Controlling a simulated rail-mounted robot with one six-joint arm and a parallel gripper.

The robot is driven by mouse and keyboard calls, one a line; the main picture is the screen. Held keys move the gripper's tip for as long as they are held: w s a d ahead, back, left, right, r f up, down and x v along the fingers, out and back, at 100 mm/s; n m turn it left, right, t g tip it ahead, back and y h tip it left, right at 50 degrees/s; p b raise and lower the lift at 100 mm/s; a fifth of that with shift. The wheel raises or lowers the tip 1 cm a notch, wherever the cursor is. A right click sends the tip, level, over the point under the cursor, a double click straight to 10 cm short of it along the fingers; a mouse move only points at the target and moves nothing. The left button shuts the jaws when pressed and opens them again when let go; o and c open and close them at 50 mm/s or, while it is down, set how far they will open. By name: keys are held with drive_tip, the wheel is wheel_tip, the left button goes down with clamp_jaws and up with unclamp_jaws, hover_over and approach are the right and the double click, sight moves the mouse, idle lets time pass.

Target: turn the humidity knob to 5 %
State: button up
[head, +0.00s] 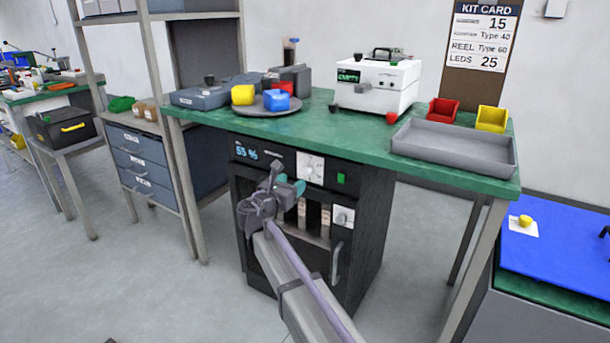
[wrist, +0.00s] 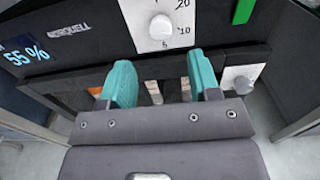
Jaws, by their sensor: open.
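The dark cabinet (head: 365,215) under the green bench has a white dial plate with a round white knob (wrist: 161,27); the plate also shows in the head view (head: 310,167). The marks 20, 10 and 5 are readable around the knob; its pointer setting I cannot tell. A blue display (wrist: 25,53) reads 55 %. My gripper (wrist: 160,64) is open, its teal fingers apart and empty, just below the knob in the wrist view. In the head view my gripper (head: 289,184) is in front of the cabinet, left of and below the plate. No contact with the knob is visible.
A second, smaller knob (head: 343,216) on a white plate sits lower right, near the right finger in the wrist view (wrist: 242,82). A green switch (head: 341,178) is right of the dial plate. A vertical door handle (head: 336,262) sticks out below. Bench legs stand at both sides.

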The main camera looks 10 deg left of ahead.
sight(305, 172)
drive_tip(key=x, duration=0.8)
drive_tip(key=c, duration=0.9)
